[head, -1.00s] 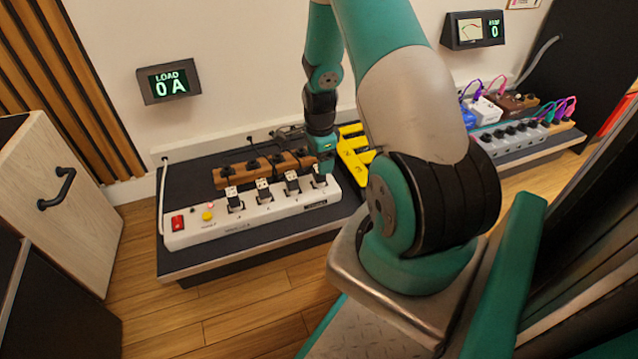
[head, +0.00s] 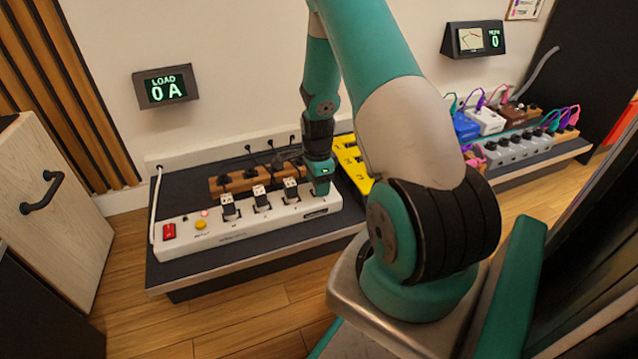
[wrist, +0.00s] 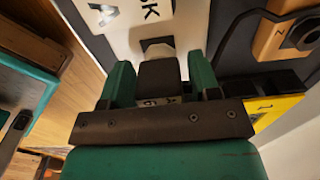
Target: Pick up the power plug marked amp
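A white power strip (head: 235,236) lies on a low dark platform, with several black plugs in it. Three of them, a left plug (head: 228,206), a middle plug (head: 261,198) and a right plug (head: 291,190), carry pale labels too small to read. My gripper (head: 320,190) is lowered over the strip's right end and hides the plug there. In the wrist view, my gripper's two teal fingers (wrist: 160,80) stand on either side of a black plug (wrist: 158,78), with a thin gap at the right finger. Its marking is mostly hidden, so I cannot tell which plug is marked amp.
A brown wooden block (head: 225,185) with black plugs lies behind the strip, and a yellow block (head: 352,165) is right of my gripper. The load display (head: 167,88) reads 0 A. A wooden cabinet (head: 60,165) stands at left. Pedals (head: 487,122) sit on another platform at right.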

